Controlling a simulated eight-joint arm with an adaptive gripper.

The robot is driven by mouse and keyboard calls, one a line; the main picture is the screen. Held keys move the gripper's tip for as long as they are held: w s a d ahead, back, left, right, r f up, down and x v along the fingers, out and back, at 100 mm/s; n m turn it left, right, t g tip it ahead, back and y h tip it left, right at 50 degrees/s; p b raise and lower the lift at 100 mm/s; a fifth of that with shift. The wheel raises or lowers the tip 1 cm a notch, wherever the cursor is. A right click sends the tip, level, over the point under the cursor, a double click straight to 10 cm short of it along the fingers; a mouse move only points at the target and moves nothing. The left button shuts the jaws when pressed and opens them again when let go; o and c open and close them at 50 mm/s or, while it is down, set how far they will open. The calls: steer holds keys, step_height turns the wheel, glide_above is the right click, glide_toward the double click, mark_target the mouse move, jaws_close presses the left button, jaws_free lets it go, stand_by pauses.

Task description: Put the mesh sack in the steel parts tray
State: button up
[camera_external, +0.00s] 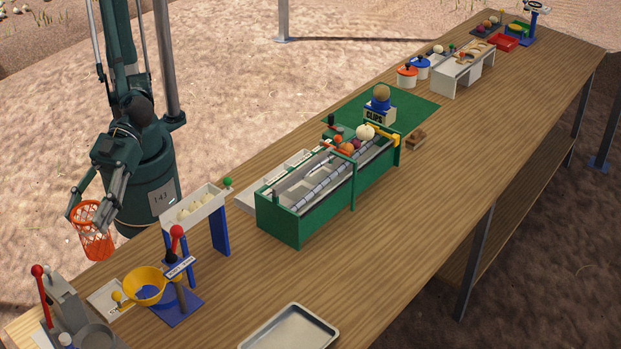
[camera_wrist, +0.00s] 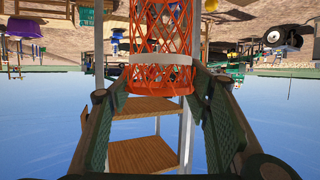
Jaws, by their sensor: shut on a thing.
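The mesh sack (camera_external: 94,232) is an orange-red net tube. My gripper (camera_external: 88,206) is shut on it near its top, left of the table's left edge in the external view. In the wrist view the mesh sack (camera_wrist: 160,40) rises between the two fingers of my gripper (camera_wrist: 160,80), with a pale band around it. The steel parts tray (camera_external: 290,330) is a shallow grey metal tray on the table at the bottom of the external view. Its inside looks empty, and its lower edge is cut off by the frame.
A yellow bowl (camera_external: 146,285) on a blue stand with a red-knobbed lever (camera_external: 177,240) stands between the sack and the tray. A grey device with a red lever (camera_external: 60,300) is at the lower left. A green sorter (camera_external: 300,225) is behind. Bare wood (camera_external: 390,255) lies right of the sorter.

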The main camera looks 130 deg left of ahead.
steer(key=w+a+r, duration=0.1)
steer(key=w+a, duration=0.2)
steer(key=w, duration=0.8)
steer(key=w+a+r, duration=0.1)
steer(key=w+a, duration=0.2)
steer(key=w, duration=0.8)
steer(key=w+a+f+p, duration=0.1)
steer(key=w+a, duration=0.6)
steer(key=w, duration=0.3)
steer(key=w+a+f+p, duration=0.1)
steer(key=w+a+f, duration=0.1)
steer(key=w+a, duration=0.7)
step_height(320, 180, down, 11)
steer(key=w, duration=0.1)
steer(key=shift+d+r, duration=0.15)
steer(key=shift+d, duration=0.25)
steer(key=shift+w, duration=0.1)
step_height(320, 180, down, 6)
steer(key=b, duration=0.1)
